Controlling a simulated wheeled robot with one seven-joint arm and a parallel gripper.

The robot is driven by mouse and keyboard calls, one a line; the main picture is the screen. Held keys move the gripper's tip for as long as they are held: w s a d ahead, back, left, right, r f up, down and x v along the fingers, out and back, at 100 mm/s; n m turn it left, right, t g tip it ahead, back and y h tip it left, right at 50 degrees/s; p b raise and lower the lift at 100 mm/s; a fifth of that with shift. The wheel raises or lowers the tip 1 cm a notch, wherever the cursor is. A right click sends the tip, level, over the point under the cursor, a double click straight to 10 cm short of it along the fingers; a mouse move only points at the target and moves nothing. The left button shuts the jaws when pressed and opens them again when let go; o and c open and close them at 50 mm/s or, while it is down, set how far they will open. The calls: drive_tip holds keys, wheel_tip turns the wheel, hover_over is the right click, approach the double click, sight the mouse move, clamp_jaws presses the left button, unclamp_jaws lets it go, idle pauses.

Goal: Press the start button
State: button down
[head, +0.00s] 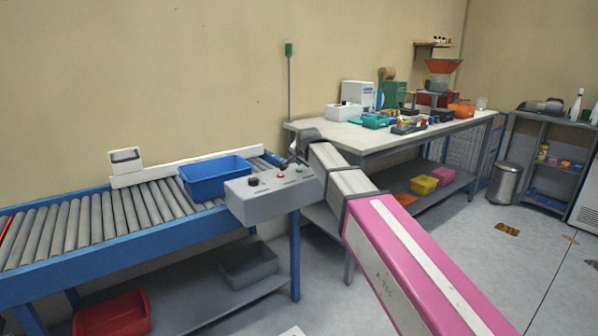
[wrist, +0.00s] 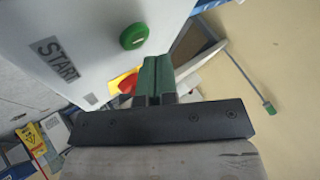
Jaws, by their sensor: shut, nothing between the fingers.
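The grey control box (head: 262,205) stands at the right end of the roller conveyor. In the wrist view the green start button (wrist: 134,36) sits on its pale face near the START label (wrist: 55,60). A red button (wrist: 127,83) on a yellow patch is beside my fingers. My gripper (wrist: 157,65) is shut and empty. Its green fingertips are close to the box, to the lower right of the green button in the wrist view, and appear apart from it. In the head view the gripper is at the box's far right corner, its fingertips hard to make out.
A blue bin (head: 215,180) sits on the conveyor (head: 110,215) left of the box. A cluttered workbench (head: 375,138) stands behind my arm. A green-topped pole (head: 289,50) rises behind the conveyor. Open floor (head: 490,270) lies to the right.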

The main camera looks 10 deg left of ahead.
sight(301, 170)
drive_tip(key=shift+f, duration=0.15)
drive_tip(key=shift+f, duration=0.25)
drive_tip(key=shift+f, duration=0.4)
idle(0.9)
drive_tip(key=shift+r, duration=0.8)
drive_tip(key=shift+r, duration=2.5)
